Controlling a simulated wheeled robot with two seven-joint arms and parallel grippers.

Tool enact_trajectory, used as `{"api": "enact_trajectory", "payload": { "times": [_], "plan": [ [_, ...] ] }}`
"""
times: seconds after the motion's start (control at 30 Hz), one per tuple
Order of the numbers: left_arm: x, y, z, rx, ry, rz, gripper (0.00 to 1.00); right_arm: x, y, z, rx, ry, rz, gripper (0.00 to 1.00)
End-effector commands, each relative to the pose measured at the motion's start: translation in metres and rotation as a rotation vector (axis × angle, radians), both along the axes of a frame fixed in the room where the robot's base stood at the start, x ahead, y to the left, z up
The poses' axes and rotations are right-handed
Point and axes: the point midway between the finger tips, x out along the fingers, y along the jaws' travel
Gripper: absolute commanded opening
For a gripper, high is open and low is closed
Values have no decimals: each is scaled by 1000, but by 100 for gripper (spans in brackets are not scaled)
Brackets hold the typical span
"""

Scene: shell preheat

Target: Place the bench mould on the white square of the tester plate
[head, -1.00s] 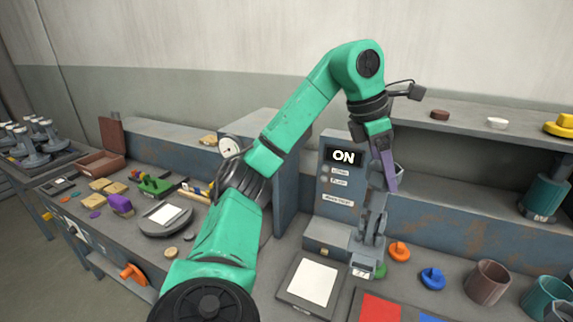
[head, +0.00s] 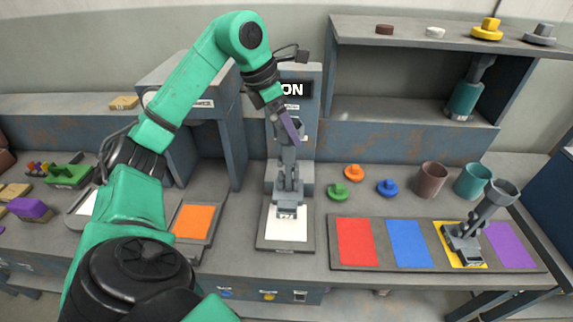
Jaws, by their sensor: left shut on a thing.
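The bench mould (head: 288,182), a grey tool with a cup top, a jointed stem and a blocky foot, stands upright in the middle of the head view. My left gripper (head: 291,130) is shut on its upper part. The mould's foot overlaps the back part of the white square (head: 287,230) of the tester plate (head: 263,244). I cannot tell whether the foot touches the plate or hangs just above it. The front of the white square is bare. My right gripper is not in view.
A tester housing with an ON sign (head: 292,89) stands behind the plate. A tray (head: 400,267) with coloured squares lies to the right, a similar grey mould (head: 464,240) on its yellow one. Coloured knobs and cups (head: 430,181) stand behind it. An orange-topped plate (head: 193,221) lies left.

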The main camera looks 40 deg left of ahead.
Motion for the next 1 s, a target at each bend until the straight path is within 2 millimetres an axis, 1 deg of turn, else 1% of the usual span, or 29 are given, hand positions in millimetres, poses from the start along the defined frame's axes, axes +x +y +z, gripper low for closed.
{"api": "enact_trajectory", "payload": {
  "times": [0.03,0.1,0.2,0.27,0.47,0.53,0.73,0.87,0.9,0.93,1.0],
  "plan": [
    [-1,0,-23,1,5,0,0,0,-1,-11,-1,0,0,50],
    [-1,0,-41,-1,4,-1,0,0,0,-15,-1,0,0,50],
    [0,0,-58,-1,0,0,0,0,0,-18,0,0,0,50],
    [0,0,-63,-1,-2,-1,0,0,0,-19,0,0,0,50],
    [0,-1,-94,-3,1,-1,0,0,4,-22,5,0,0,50],
    [0,0,-98,-2,-3,0,0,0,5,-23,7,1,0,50],
    [0,0,-98,-1,-4,-1,0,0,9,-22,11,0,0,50],
    [0,0,-103,0,-3,-1,0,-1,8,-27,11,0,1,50],
    [0,0,-102,-1,-1,0,93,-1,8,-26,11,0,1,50],
    [0,0,-102,-1,-1,0,100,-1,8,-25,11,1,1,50],
    [0,0,-102,-1,-1,0,100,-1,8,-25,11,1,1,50]
  ]
}}
